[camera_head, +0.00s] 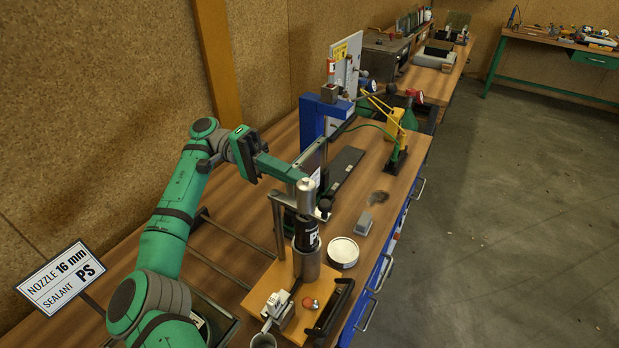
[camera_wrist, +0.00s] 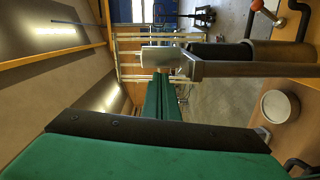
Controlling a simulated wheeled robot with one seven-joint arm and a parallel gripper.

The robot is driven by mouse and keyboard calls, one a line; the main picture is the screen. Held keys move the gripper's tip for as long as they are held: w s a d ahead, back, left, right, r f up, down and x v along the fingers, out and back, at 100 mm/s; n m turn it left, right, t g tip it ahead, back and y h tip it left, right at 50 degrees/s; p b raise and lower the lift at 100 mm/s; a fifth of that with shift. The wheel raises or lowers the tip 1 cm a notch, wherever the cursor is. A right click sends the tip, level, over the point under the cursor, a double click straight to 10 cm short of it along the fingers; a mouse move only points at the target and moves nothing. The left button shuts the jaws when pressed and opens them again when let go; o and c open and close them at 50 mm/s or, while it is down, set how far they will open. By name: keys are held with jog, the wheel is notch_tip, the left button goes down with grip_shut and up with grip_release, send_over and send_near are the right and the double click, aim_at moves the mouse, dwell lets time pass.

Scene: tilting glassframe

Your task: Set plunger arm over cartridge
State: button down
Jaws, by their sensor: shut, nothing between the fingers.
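The plunger arm (camera_head: 288,198) reaches from an upright post to a silver plunger head (camera_head: 305,188), with a black knob at its side. The head also shows in the wrist view (camera_wrist: 158,57). The black cartridge (camera_head: 306,236) stands upright in a metal holder (camera_head: 307,264). The plunger head appears above the cartridge's top and roughly in line with it; exact centring cannot be told. My gripper (camera_head: 300,177) is shut and empty, its green fingers beside the plunger head. In the wrist view, the fingertips (camera_wrist: 161,78) look very near the head; contact cannot be told.
A round white-topped tin (camera_head: 343,252) and a grey block (camera_head: 363,223) stand right. A blue press (camera_head: 315,118) is behind. A nozzle and sealant sign (camera_head: 62,277) stands left.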

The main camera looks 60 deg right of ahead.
jog(key=shift+w+d, duration=0.15)
jog(key=shift+w, duration=0.5)
jog(key=shift+s, duration=0.1)
jog(key=shift+d+r, duration=0.1)
jog(key=shift+d, duration=0.05)
